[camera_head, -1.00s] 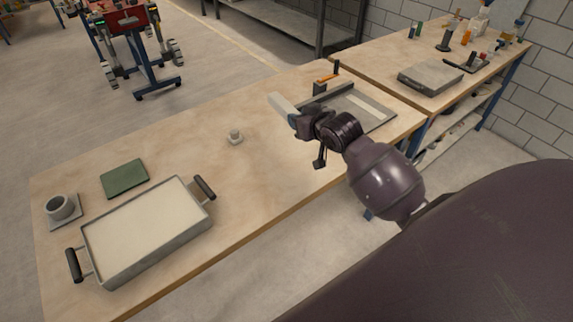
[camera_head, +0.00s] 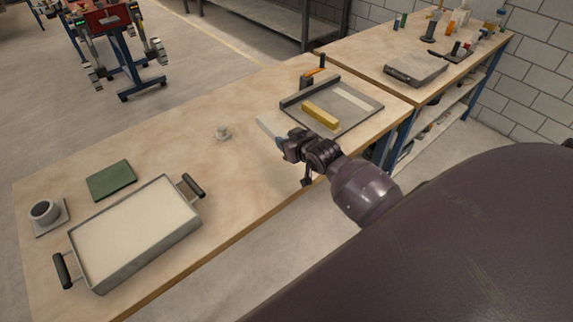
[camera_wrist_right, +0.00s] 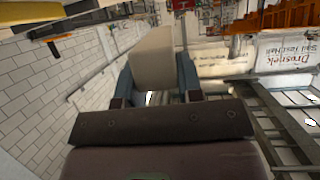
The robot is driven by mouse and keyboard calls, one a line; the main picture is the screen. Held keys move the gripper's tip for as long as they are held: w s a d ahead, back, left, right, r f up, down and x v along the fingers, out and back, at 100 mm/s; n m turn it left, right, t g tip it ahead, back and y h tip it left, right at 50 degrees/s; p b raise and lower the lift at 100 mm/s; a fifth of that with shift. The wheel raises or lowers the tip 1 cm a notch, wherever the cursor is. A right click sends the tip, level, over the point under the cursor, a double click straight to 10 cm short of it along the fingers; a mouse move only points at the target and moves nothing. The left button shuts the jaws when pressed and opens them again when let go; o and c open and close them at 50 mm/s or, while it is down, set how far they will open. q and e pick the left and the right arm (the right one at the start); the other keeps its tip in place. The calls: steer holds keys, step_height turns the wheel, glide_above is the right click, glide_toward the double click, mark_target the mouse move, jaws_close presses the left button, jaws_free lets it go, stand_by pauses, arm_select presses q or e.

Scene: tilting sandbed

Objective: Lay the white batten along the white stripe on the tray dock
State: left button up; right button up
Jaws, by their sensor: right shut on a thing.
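My right gripper (camera_head: 281,140) is shut on the white batten (camera_head: 269,125), which sticks out past the fingers toward the upper left, above the table. The batten also shows in the right wrist view (camera_wrist_right: 153,58), upright between the two fingers. The tray dock (camera_head: 291,118) is a grey, low-rimmed frame right of and behind the gripper. The white stripe (camera_head: 356,97) lies bare on the dock's right part. A yellow batten (camera_head: 320,115) lies on the dock's left part. The batten is apart from the dock. My left gripper is not in view.
A sand-filled tray (camera_head: 135,232) with black handles stands at the table's front left, near a green pad (camera_head: 111,180) and a grey cup (camera_head: 44,211). A small pale knob (camera_head: 222,133) stands mid-table. An orange-and-black tool (camera_head: 314,73) stands behind the dock. Mid-table is mostly clear.

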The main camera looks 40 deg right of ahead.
mark_target(287, 172)
step_height(287, 172, down, 10)
steer(key=shift+r, duration=0.1)
stand_by(0.4)
steer(key=shift+f+b, duration=0.25)
steer(key=shift+b, duration=0.1)
steer(key=o, duration=0.9)
steer(key=shift+o, duration=0.2)
